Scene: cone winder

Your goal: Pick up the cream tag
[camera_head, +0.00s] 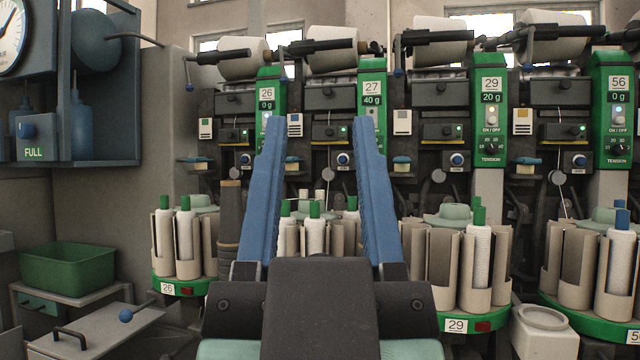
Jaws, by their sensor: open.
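Several small pale cards hang on the winder's front, one beside each winding unit. The card left of unit 29 (402,122) has a pale grey-to-cream panel and is the likeliest cream tag, but I cannot be sure. The others are a card with a green mark (205,128) at the far left, a card with a blue mark (295,125) and a card with an orange-yellow mark (522,121). My gripper (320,122) points forward and up, its two blue fingers wide apart with nothing between them. The likeliest card shows just right of its right fingertip.
Round bobbin magazines with white bobbins, such as magazine 29 (456,326), stand low across the front. A green bin (68,268) sits on a stand at left. A white tub (543,332) stands at lower right. Yarn cones (413,32) lie along the top.

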